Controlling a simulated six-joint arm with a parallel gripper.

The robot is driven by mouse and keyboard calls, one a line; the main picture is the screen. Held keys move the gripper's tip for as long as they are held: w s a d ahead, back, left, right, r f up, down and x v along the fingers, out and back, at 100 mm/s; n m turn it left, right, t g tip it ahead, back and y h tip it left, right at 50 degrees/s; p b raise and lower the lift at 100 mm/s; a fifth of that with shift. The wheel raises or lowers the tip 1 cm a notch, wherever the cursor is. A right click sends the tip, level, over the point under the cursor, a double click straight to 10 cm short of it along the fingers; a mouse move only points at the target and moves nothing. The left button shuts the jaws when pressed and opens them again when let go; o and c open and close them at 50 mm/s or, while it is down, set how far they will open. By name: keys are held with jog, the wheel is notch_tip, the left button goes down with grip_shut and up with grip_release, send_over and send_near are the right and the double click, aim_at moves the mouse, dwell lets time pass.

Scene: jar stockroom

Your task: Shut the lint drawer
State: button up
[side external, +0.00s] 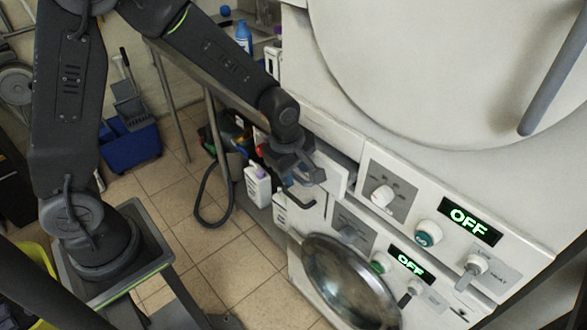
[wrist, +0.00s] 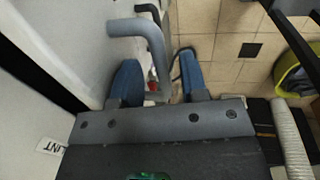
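The lint drawer (side external: 333,174) is a white-fronted drawer standing partly out of the white machine in the side view. Its dark bar handle (side external: 299,203) sticks out below my gripper (side external: 307,172). In the wrist view the grey bent handle (wrist: 153,38) runs down between the two blue fingertips of my gripper (wrist: 159,84). The fingers are apart, with a gap showing on either side of the bar. The side view does not show clearly whether the fingers touch the handle.
Control panels with knobs and "OFF" displays (side external: 470,226) are right of the drawer. A round glass door (side external: 350,283) stands out below. White bottles (side external: 257,186) and a black hose (side external: 204,205) are left. Tiled floor (side external: 240,262) is open in front.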

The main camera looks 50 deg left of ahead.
notch_tip(320, 180, up, 14)
jog(key=s, duration=0.2)
jog(key=shift+s+f, duration=0.2)
jog(key=shift+s, duration=0.1)
